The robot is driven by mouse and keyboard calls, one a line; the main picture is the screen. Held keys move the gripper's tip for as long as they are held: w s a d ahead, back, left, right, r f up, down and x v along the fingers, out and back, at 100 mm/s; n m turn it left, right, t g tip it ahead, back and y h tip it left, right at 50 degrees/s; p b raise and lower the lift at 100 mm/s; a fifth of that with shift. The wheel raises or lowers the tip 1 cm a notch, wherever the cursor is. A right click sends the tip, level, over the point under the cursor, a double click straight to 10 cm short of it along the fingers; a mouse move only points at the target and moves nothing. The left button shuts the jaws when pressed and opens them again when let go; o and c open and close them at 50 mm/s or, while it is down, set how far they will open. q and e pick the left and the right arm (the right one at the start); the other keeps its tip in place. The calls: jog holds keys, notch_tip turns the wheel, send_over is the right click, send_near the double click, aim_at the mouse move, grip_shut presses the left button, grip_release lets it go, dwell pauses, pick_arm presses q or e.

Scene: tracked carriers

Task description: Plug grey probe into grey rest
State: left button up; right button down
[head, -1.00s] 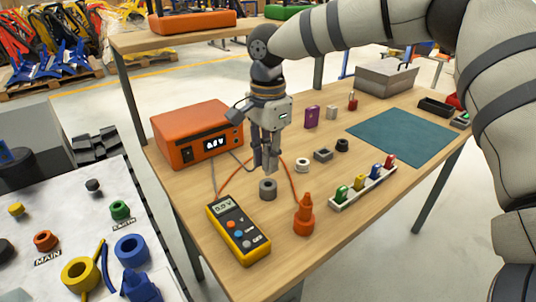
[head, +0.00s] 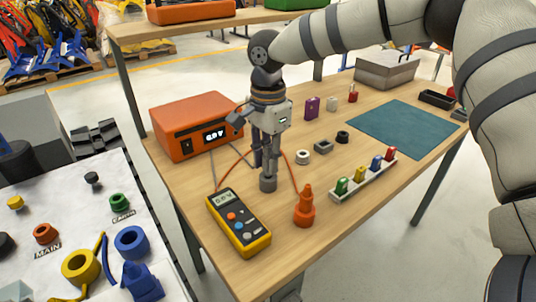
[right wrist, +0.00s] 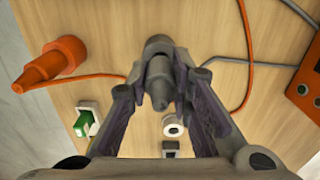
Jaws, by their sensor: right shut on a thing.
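The grey rest (head: 268,185) is a short grey ring standing on the wooden table in front of the orange meter box. My right gripper (head: 267,160) is directly above it, pointing down. It is shut on the grey probe, which is largely hidden by the fingers in the head view. In the right wrist view the grey probe (right wrist: 159,82) shows between the fingers, in line with the grey rest (right wrist: 158,44). The probe's lower end meets the top of the rest. I cannot tell how deep it sits. My left gripper is not in view.
An orange probe in its orange rest (head: 304,209) stands to the right. A yellow multimeter (head: 238,224) lies in front, and the orange meter box (head: 196,127) is behind left. A white rack (head: 363,181) of coloured clips is at right. Orange and grey cables run nearby.

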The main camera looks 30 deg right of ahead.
aim_at(268, 147)
jog(key=shift+f, duration=0.85)
jog(key=c, duration=1.4)
grip_release()
jog(key=shift+o, duration=0.2)
jog(key=shift+r, duration=0.15)
notch_tip(268, 147, up, 12)
jog(key=shift+f, duration=0.1)
